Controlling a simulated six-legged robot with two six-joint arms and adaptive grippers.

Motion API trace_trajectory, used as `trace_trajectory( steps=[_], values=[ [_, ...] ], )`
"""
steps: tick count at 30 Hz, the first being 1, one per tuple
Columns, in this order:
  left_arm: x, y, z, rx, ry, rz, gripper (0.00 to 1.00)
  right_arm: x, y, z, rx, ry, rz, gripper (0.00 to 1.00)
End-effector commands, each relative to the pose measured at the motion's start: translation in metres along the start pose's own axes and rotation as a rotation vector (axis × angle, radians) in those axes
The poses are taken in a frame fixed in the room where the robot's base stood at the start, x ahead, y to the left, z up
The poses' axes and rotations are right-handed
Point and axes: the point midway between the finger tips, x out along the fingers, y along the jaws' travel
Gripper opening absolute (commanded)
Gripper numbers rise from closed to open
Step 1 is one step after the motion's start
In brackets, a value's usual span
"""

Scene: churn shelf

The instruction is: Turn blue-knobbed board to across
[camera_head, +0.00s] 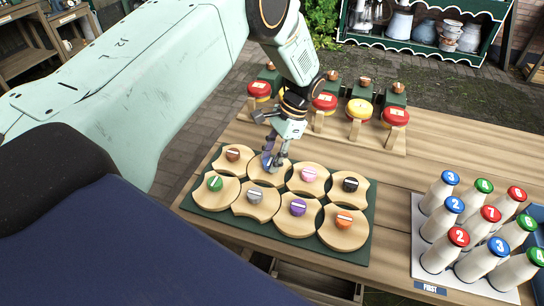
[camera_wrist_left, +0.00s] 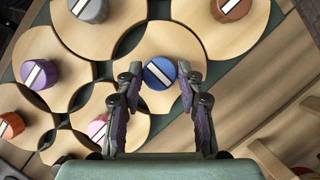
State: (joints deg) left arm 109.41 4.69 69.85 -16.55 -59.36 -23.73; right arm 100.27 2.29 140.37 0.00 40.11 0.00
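The blue knob (camera_head: 267,160) sits on a round wooden board (camera_head: 268,180) in the back row of the green base (camera_head: 205,203). In the left wrist view the blue knob (camera_wrist_left: 159,73) carries a white stripe slanting from upper left to lower right, and its board (camera_wrist_left: 160,36) shows around it. My left gripper (camera_head: 272,158) is over this board. In the left wrist view its two fingers (camera_wrist_left: 160,80) stand apart, one on each side of the knob, with narrow gaps seeming to show. In the head view the gripper partly hides the knob. My right gripper is not in view.
Neighbouring boards carry brown (camera_head: 233,154), green (camera_head: 215,184), grey (camera_head: 254,195), pink (camera_head: 309,174) and other knobs, set close together. Behind stands a wooden rack (camera_head: 385,140) with red and yellow discs. A white tray (camera_head: 425,270) of capped bottles stands right.

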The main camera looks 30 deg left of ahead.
Motion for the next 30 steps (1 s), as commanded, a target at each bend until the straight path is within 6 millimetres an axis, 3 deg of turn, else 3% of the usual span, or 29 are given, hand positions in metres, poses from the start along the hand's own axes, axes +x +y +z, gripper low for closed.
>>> trace_trajectory(
  steps=[6, 17, 30],
  values=[
    [0.0, 0.0, 0.0, 0.001, 0.0, 0.0, 0.58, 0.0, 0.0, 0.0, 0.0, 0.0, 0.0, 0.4],
    [-0.004, 0.0, 0.0, 0.002, 0.0, 0.0, 0.58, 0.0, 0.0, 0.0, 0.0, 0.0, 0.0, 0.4],
    [-0.085, 0.0, -0.001, 0.002, 0.003, -0.003, 0.58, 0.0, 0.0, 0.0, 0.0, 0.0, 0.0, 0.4]
  ],
)
